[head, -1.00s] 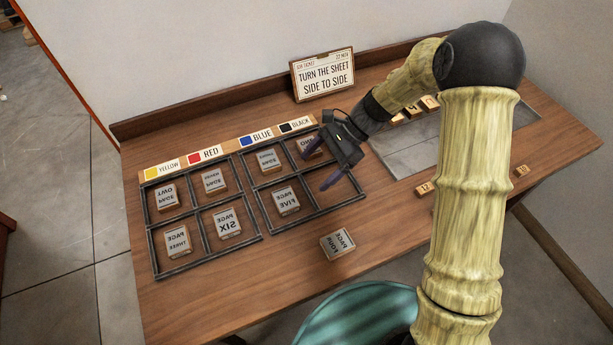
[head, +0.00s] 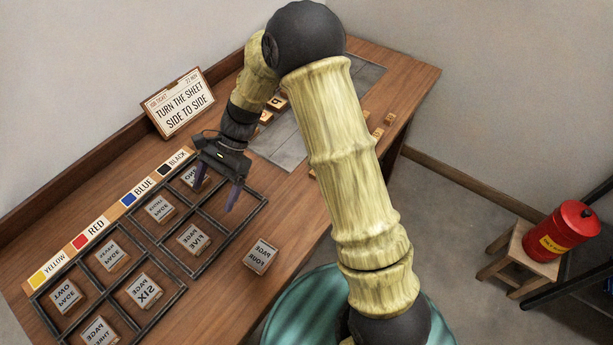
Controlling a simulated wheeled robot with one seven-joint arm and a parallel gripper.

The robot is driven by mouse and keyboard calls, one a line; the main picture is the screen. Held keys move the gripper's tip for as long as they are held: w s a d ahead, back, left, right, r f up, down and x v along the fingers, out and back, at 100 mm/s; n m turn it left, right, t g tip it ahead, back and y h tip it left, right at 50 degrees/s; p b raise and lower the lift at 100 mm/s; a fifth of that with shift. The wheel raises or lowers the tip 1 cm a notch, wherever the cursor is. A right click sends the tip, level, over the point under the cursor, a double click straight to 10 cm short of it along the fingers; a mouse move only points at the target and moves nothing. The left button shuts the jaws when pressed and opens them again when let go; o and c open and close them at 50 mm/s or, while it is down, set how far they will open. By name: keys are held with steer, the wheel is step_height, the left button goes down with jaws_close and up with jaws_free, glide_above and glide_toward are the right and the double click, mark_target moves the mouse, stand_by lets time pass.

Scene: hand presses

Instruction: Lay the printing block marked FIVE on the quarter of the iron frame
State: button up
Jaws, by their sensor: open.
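The printing block marked FIVE (head: 194,239), with its letters mirrored, lies in the near-left quarter of the right-hand iron frame (head: 207,265). Two more blocks lie in that frame's far quarters: one at far left (head: 160,208), and one at far right (head: 191,179), partly hidden by my gripper. The near-right quarter shows no block. My gripper (head: 216,195) is open and empty, its dark fingers above the right end of this frame, apart from the FIVE block. A block marked FOUR (head: 261,256) lies on the bare table outside the frame.
The left-hand frame (head: 158,317) holds blocks in its quarters, including SIX (head: 145,291). Colour labels (head: 103,220) run behind the frames. A sign (head: 179,103) stands at the back. A grey slab (head: 285,148) with small blocks lies beyond my arm.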

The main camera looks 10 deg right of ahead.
steer(key=s+d+r+n+t+h, duration=0.2)
steer(key=s+d+n, duration=0.1)
steer(key=d, duration=0.5)
steer(key=s+d+r+n+t+h, duration=0.2)
steer(key=s+d+n+t, duration=0.1)
steer(key=d, duration=0.5)
steer(key=s+d+r+n+t+h, duration=0.2)
steer(key=s+d+r+n+t, duration=0.1)
steer(key=d, duration=0.6)
steer(key=shift+n+h, duration=0.3)
